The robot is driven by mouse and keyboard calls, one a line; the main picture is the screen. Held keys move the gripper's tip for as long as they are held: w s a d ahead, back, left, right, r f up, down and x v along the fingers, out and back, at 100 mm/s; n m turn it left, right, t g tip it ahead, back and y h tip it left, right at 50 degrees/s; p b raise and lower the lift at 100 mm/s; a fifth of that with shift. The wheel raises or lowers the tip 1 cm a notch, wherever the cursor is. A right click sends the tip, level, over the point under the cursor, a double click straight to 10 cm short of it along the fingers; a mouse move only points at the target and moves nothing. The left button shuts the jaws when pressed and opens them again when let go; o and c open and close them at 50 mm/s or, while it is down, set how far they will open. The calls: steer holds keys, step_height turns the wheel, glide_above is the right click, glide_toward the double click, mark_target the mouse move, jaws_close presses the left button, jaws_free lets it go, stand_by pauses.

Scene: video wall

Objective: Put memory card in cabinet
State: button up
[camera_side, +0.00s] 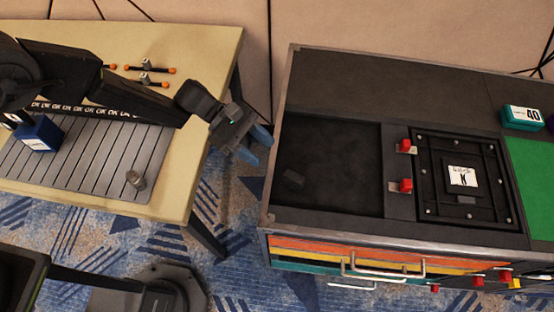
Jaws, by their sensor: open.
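The cabinet (335,82) stands on the right, with a dark top, a sunken black tray (335,145) and striped drawers with metal handles (375,270) along its front. A small dark block (293,179) lies in the left part of the tray; I cannot tell whether it is the memory card. No other thing can be made out as the card. My gripper (263,153) has blue fingers and is open. It appears over the gap between table and cabinet, left of the tray, with nothing visible between its fingers.
The tan table (200,60) on the left holds a ribbed grey plate (85,155), a blue box (40,134), a metal cylinder (136,180) and orange-tipped parts (150,70). A black framed panel (440,200), red clamps (406,186) and a teal box marked 40 (522,117) sit on the cabinet.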

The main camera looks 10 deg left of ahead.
steer(key=s+a+r+m+t+y, duration=0.2)
steer(key=a+r+m, duration=0.2)
steer(key=a+r, duration=0.6)
steer(key=s+a+r+m+t+y, duration=0.15)
steer(key=a+r+m, duration=0.25)
steer(key=a+r, duration=0.55)
steer(key=s+a+r+m+t+y, duration=0.2)
steer(key=s+a+r+t+y, duration=0.1)
steer(key=s+a, duration=0.4)
steer(key=s+a+r+m+t+y, duration=0.3)
steer(key=s+a+r+t+y, duration=0.1)
steer(key=s+a, duration=0.3)
steer(key=shift+s+a+r+m+y, duration=0.35)
steer(key=shift+a+y, duration=0.2)
steer(key=shift+a, duration=0.6)
